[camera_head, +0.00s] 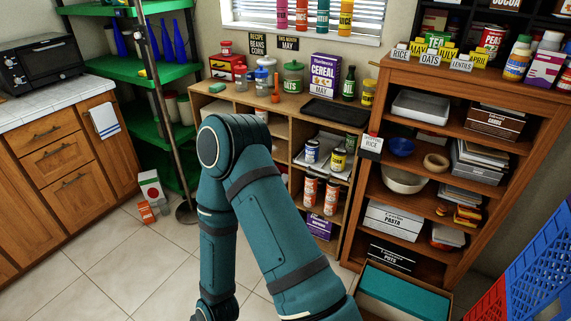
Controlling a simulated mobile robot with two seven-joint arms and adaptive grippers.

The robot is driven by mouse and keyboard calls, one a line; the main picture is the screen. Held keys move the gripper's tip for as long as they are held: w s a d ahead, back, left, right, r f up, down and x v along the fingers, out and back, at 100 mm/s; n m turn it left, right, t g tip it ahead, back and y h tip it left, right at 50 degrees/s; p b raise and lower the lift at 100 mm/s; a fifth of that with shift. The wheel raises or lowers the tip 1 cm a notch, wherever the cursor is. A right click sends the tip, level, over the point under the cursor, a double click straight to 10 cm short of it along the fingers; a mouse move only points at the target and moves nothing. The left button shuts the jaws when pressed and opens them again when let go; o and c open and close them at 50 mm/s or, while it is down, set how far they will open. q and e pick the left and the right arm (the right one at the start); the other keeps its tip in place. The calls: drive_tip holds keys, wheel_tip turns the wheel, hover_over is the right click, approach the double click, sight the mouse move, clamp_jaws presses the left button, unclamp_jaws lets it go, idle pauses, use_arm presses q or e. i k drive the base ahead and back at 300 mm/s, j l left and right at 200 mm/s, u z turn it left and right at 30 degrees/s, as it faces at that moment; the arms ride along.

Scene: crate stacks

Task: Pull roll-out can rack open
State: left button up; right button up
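The low wooden shelf unit (284,103) stands against the back wall. In its right column, a light grey rack or tray (318,172) holds a blue-labelled can (311,151) and a yellow-labelled can (338,159). I cannot tell how far the rack is rolled out. Orange-labelled cans (310,191) stand in the compartment below. One teal arm of mine rises from the bottom, bends at the top and goes down out of frame, hiding part of the shelf unit's left side. Neither gripper is in view.
A tall brown shelf (377,110) stands close on the right. An open box with a teal inside (398,300) and a blue crate (540,265) are on the floor at lower right. A metal pole (165,110) stands left. Tiled floor (110,265) is clear at lower left.

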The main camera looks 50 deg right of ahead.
sight(327, 141)
drive_tip(key=i+z, duration=0.35)
drive_tip(key=i+j+z, duration=0.1)
drive_tip(key=i+z, duration=0.25)
drive_tip(key=i+j+z, duration=0.15)
drive_tip(key=z, duration=0.2)
drive_tip(key=i+z, duration=0.2)
drive_tip(key=z, duration=0.3)
drive_tip(key=i+z, duration=0.15)
drive_tip(key=z, duration=0.35)
drive_tip(key=i+j+z, duration=0.15)
drive_tip(key=z, duration=0.35)
drive_tip(key=i+j+z, duration=0.15)
drive_tip(key=z, duration=0.2)
drive_tip(key=i+j+z, duration=0.3)
drive_tip(key=k+l, duration=0.1)
